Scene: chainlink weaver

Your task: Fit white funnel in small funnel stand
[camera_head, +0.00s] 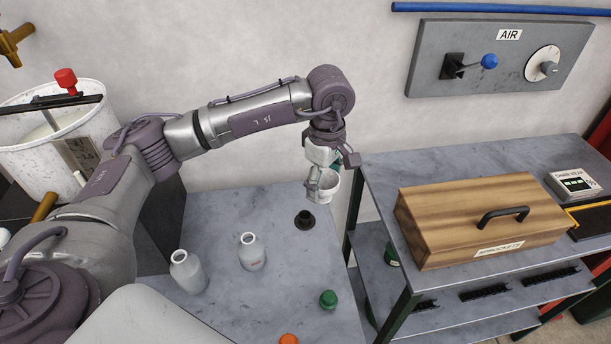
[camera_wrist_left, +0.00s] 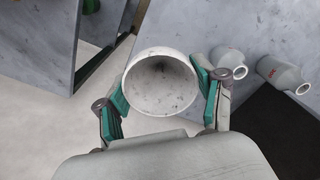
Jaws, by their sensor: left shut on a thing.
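My left gripper (camera_head: 316,186) is shut on the white funnel (camera_head: 331,184) and holds it up near the back right edge of the grey table. In the left wrist view the round mouth of the funnel (camera_wrist_left: 160,84) faces the camera, between the green-padded fingers of the gripper (camera_wrist_left: 162,88). A small black stand (camera_head: 304,220), which looks like the small funnel stand, is on the table, below and slightly left of the funnel in the head view. They appear apart. The funnel's spout is hidden, and I cannot make out the stand in the wrist view. My right gripper is not in view.
Two white bottles (camera_head: 187,273) (camera_head: 252,252) stand on the table left of the stand. A green cap (camera_head: 328,299) and an orange cap (camera_head: 288,339) lie nearer the front. A shelf unit with a wooden box (camera_head: 470,218) stands close on the right.

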